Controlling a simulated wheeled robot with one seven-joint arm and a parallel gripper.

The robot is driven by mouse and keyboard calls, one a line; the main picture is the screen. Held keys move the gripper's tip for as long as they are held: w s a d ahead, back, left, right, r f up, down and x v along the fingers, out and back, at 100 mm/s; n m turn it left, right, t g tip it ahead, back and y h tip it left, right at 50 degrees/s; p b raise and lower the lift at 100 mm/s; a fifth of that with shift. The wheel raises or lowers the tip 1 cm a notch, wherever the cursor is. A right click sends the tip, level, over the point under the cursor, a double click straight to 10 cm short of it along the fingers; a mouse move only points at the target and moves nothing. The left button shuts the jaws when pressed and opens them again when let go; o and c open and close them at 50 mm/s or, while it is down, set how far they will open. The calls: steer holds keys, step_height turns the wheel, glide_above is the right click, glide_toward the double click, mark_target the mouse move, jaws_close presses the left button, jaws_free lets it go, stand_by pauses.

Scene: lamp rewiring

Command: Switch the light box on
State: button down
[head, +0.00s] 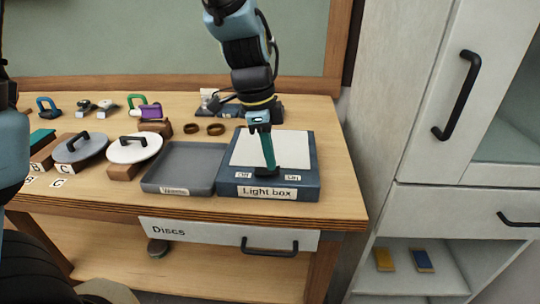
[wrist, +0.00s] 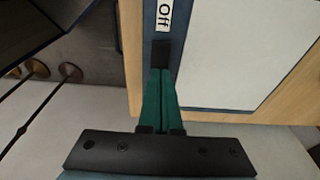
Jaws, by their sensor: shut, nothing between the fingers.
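The light box (head: 228,188) is a dark blue box with a pale top panel (head: 295,150), at the right end of the bench. Its front strip has an "Off" label on the left and an "On" label on the right. A small dark block, seemingly the switch (wrist: 160,53), shows close to the "Off" label (wrist: 163,14) in the wrist view. My gripper (head: 268,165) is shut and empty, pointing down at the front strip between the labels. Its green fingertips (wrist: 160,72) are at the dark block; I cannot tell whether they touch. Whether the panel is lit is unclear.
A grey tray (head: 150,184) stands just left of the light box. Lidded discs (head: 134,149) and dark rings (head: 215,129) lie farther left and behind. A "Discs" drawer (head: 215,236) is below the bench top; a white cabinet (head: 420,130) stands to the right.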

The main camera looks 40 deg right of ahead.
steer(key=shift+s+d+y+p, duration=0.1)
steer(key=shift+y+p, duration=0.2)
steer(key=shift+p, duration=0.45)
steer(key=shift+f+t, duration=0.3)
steer(key=shift+w+a, duration=0.55)
steer(key=shift+a, duration=0.2)
